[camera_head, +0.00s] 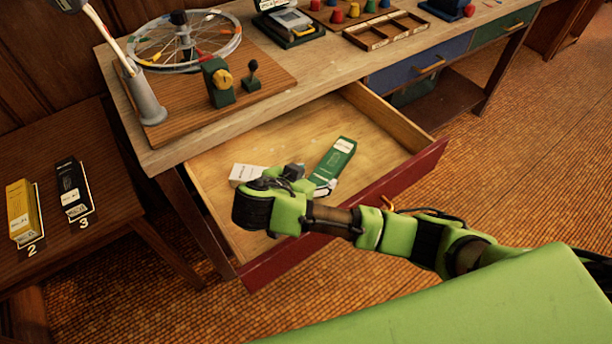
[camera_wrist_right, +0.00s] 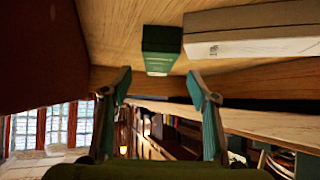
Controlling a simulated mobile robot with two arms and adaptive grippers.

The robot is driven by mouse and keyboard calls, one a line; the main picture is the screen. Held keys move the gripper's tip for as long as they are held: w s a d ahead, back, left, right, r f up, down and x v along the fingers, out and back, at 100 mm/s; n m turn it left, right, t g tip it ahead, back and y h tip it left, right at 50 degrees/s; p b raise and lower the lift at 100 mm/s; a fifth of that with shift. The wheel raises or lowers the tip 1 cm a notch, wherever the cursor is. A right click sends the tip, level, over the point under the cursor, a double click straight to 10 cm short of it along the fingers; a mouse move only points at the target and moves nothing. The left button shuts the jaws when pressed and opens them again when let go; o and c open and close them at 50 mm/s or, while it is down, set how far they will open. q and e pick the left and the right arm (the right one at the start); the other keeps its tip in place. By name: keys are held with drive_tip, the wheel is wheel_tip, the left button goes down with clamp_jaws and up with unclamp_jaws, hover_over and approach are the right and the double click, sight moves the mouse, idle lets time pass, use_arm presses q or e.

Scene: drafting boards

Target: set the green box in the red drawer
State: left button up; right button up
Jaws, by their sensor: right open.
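The red drawer (camera_head: 425,160) is pulled out from under the workbench, with a bare wooden floor inside. The green box (camera_head: 333,160) lies flat on that floor, near the middle. My right gripper (camera_head: 310,180) is over the drawer, just on the near side of the green box, and partly hides it. In the right wrist view the two fingers (camera_wrist_right: 162,92) are spread and empty. The green box (camera_wrist_right: 162,50) shows beyond their tips, apart from them. My left gripper is in neither view.
A white box (camera_head: 247,173) lies in the drawer, left of the green box. A side table at left holds a yellow box (camera_head: 22,210) and a black box (camera_head: 72,187). The bench carries a wheel (camera_head: 185,40) and a sorting tray (camera_head: 388,32). The drawer's right part is free.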

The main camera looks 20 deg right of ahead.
drive_tip(key=shift+p+v, duration=1.7)
drive_tip(key=shift+v, duration=1)
